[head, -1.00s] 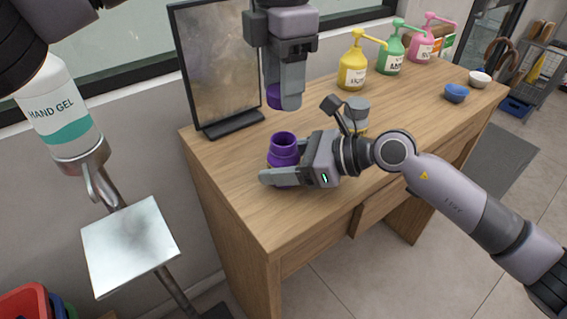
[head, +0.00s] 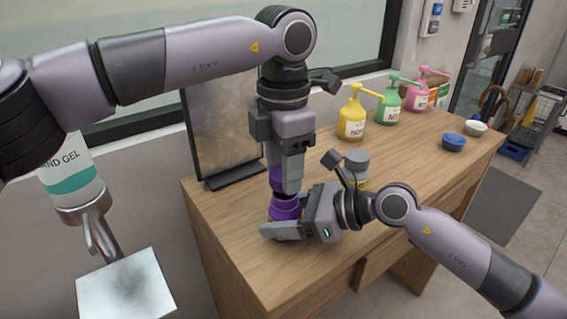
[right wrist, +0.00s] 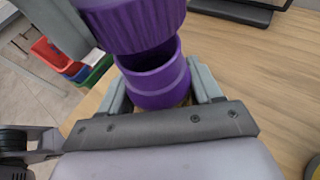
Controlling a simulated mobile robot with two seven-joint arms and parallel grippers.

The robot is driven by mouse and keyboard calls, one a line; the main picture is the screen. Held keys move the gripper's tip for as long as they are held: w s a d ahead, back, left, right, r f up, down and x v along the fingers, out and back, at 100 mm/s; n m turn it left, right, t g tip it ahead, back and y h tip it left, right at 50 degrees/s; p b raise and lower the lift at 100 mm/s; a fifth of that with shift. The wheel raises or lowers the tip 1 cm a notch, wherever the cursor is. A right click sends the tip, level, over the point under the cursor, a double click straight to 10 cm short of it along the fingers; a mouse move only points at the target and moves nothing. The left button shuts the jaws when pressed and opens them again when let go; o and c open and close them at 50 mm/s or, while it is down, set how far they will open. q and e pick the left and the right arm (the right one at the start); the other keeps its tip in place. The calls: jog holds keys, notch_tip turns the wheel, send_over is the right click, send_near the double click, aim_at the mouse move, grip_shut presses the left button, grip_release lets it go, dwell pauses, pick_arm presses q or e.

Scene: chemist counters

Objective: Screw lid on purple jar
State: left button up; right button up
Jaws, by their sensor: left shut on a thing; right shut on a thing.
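The purple jar (head: 284,209) stands upright on the wooden counter. My right gripper (head: 282,229) is shut on its body; in the right wrist view its fingers (right wrist: 160,93) flank the jar (right wrist: 158,84). My left gripper (head: 285,178) points straight down over the jar, shut on the ribbed purple lid (head: 277,182). In the right wrist view the lid (right wrist: 137,24) is just above the jar's mouth. A dark opening shows between them, so the lid is not flush on the rim. The fingers partly hide the lid and jar in the head view.
A grey-lidded jar (head: 357,163) stands close behind my right gripper. A dark framed panel (head: 222,130) stands at the counter's back left.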

aim_at(285, 213)
pick_arm(q)
jog(key=shift+f, duration=0.1)
jog(key=shift+f, duration=0.75)
jog(key=shift+f, duration=0.6)
jog(key=m, duration=2.6)
jog(key=shift+w+d+f, duration=0.1)
jog(key=shift+w+d, duration=0.05)
jog(key=shift+w, duration=0.05)
jog(key=o, duration=1)
jog(key=shift+s, duration=0.1)
jog(key=shift+d, duration=0.1)
